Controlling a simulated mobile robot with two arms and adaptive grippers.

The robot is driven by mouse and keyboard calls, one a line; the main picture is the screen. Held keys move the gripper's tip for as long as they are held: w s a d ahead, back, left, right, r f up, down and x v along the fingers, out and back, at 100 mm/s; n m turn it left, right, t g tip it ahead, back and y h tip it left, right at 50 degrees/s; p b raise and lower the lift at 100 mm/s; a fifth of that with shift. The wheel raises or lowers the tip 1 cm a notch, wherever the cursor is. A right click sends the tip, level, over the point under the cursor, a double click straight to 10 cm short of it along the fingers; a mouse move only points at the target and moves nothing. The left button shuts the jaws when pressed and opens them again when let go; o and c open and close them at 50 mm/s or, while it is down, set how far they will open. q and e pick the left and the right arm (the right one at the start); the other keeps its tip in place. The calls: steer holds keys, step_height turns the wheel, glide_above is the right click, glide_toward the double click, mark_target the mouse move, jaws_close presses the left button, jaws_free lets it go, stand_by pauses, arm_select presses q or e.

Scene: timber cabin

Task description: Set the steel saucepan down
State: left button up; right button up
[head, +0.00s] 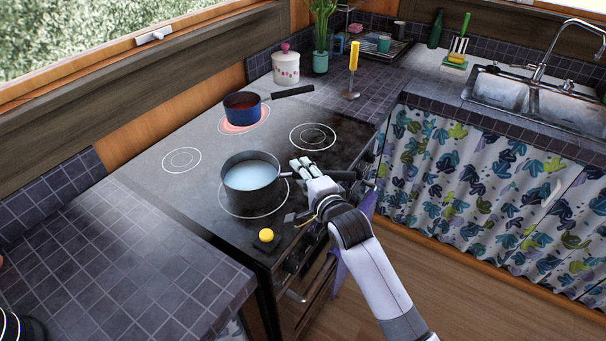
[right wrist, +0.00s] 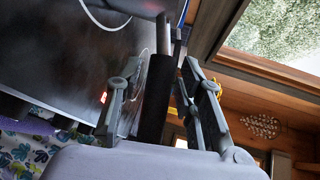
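The steel saucepan (head: 251,187), dark grey with pale bluish contents, sits upright on the front burner ring of the black cooktop (head: 215,178). Its dark handle points right, toward my right gripper (head: 304,167). In the right wrist view, the black handle (right wrist: 157,95) lies between the two fingers of my right gripper (right wrist: 162,75). Narrow gaps show on both sides of the handle, so the fingers look open around it. The pan's body is mostly cut off at the top of that view. My left gripper is not visible.
A blue pot (head: 242,110) with red contents stands on a glowing rear burner. A yellow button on a black base (head: 265,236) is at the cooktop's front edge. A white canister (head: 286,70) and a plant stand behind.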

stand_by(0.3)
steer(key=b+v, duration=0.1)
steer(key=v, duration=1.1)
steer(key=shift+r, duration=0.15)
